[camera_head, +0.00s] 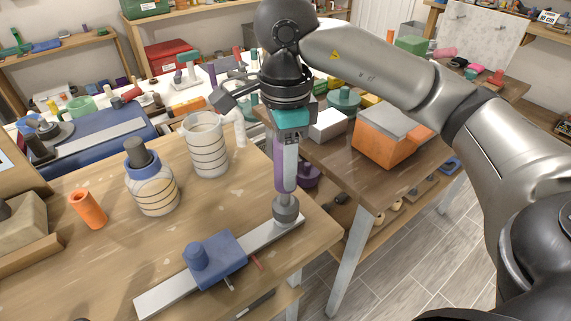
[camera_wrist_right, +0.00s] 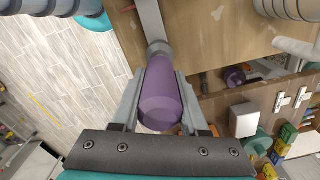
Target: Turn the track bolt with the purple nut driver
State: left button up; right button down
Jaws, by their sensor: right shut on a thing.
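My right gripper (camera_head: 286,182) points straight down and is shut on the purple nut driver (camera_head: 279,172). In the right wrist view, the driver's purple handle (camera_wrist_right: 161,98) sits between the two grey fingers. The driver stands about upright, with its lower end at a round grey piece (camera_head: 286,210) on the far right end of the pale metal track (camera_head: 165,294). The track bolt cannot be told apart from this grey piece, and whether the driver is seated on it is not clear. A blue block (camera_head: 216,258) sits across the track. My left gripper is not in view.
On the wooden table stand an orange cylinder (camera_head: 88,209), a jar with a blue collar (camera_head: 151,181) and a ringed pale jar (camera_head: 206,147). A second table to the right holds an orange box (camera_head: 388,138). The table edge lies close right of the track's end.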

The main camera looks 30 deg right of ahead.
jog(key=shift+r+p, duration=1.95)
jog(key=shift+r, duration=1)
jog(key=shift+f, duration=0.1)
jog(key=shift+n+b, duration=0.35)
jog(key=shift+n, duration=0.35)
jog(key=n, duration=0.2)
jog(key=shift+n+b, duration=0.3)
jog(key=shift+b, duration=0.1)
jog(key=n+b, duration=0.1)
jog(key=n, duration=0.2)
jog(key=shift+n, duration=0.4)
jog(key=n, duration=0.3)
